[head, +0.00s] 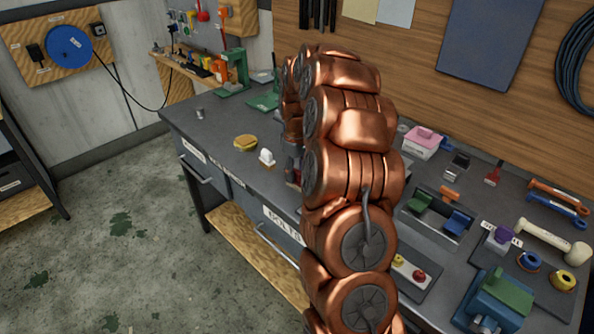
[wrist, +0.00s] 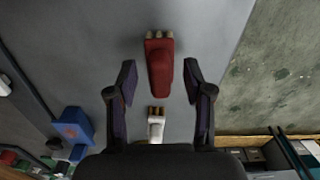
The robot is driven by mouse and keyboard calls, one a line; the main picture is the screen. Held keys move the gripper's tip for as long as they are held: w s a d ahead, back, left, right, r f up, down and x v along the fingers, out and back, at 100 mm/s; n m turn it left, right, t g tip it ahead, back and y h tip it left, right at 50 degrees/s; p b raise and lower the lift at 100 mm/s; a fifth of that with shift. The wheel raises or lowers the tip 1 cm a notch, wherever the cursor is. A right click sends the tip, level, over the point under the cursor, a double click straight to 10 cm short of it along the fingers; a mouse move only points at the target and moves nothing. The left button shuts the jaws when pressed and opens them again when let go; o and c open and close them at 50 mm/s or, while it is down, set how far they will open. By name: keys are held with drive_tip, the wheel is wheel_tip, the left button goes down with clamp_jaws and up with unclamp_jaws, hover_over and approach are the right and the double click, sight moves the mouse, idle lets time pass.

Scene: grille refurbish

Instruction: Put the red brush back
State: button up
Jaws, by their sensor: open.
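The red brush (wrist: 160,70), with tan bristles at its far end, lies on the grey bench top in the wrist view. My gripper (wrist: 160,82) is open above it, with one dark finger on each side of the brush and a gap on both sides. The height left between fingers and brush is hard to tell. In the head view my copper arm hides most of the gripper, and only a small bit of red shows beside the arm. The brush's storage place cannot be made out for sure.
A white brush (wrist: 156,128) lies close to the red one, toward my palm; it also shows in the head view (head: 266,158). A blue block (wrist: 75,130) stands left. Tools crowd the bench right of my arm.

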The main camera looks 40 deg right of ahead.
drive_tip(key=shift+r, duration=0.15)
wheel_tip(320, 180, up, 12)
idle(0.6)
